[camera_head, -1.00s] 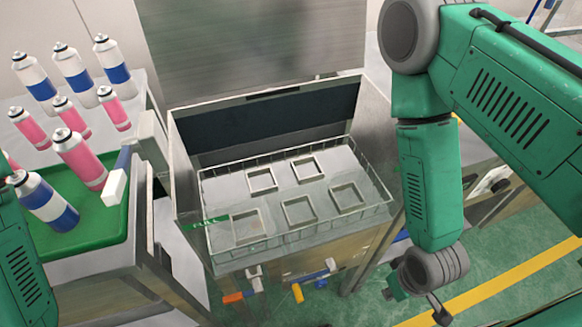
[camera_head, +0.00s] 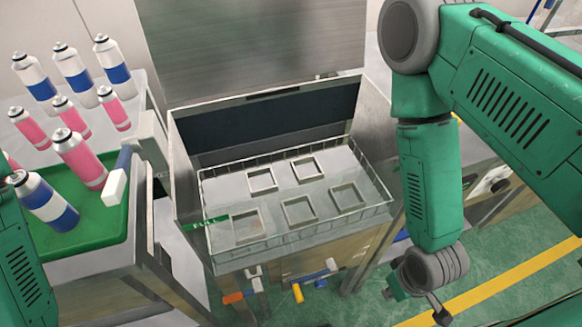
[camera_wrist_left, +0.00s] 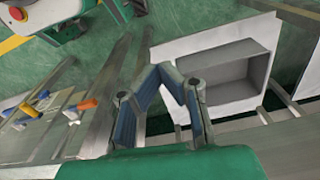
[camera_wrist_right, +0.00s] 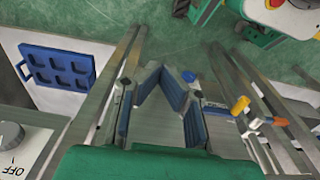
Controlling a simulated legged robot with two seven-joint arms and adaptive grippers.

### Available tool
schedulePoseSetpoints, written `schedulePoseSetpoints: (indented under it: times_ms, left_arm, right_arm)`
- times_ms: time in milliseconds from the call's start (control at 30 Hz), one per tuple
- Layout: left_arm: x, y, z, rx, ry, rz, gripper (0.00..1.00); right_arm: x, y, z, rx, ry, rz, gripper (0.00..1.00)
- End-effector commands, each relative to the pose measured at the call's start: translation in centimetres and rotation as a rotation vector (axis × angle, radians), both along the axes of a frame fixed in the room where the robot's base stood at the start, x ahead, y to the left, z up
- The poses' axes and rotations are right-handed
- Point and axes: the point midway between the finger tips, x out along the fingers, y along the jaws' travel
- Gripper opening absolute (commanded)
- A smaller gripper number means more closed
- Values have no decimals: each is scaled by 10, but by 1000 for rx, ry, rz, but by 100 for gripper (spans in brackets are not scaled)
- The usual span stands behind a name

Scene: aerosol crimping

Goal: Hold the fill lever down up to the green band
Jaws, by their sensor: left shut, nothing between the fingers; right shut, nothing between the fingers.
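An open metal bath (camera_head: 180,185) stands in the middle of the head view. A green band with white lettering (camera_head: 208,222) lies on its left side by the wire basket. Below the bath's front are an orange handle (camera_head: 233,298), a yellow handle (camera_head: 298,293) and a white and blue lever (camera_head: 330,265); I cannot tell which is the fill lever. My left gripper (camera_wrist_left: 160,68) is shut and empty, with handles off to its left. My right gripper (camera_wrist_right: 160,70) is shut and empty, with the handles to its right. Neither touches a handle in the wrist views.
Pink cans (camera_head: 82,158) and blue-and-white cans (camera_head: 47,203) stand left, near a green mat (camera_head: 100,225). A white block on a blue bar (camera_head: 115,182) projects there. A grey bin (camera_wrist_left: 225,78) and a blue tray (camera_wrist_right: 58,68) sit by the grippers. Green floor lies below.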

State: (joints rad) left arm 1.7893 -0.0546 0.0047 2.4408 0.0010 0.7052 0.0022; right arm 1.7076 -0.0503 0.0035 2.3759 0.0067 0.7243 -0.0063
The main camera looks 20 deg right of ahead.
Motion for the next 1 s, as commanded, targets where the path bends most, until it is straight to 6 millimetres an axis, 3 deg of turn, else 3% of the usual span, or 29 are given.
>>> schedulePoseSetpoints:
  times_ms: [1000]
  left_arm:
    - [0, 0, -26, 0, 0, 0, 0]
  right_arm:
    - [-5, 0, -43, 0, 1, 0, 0]
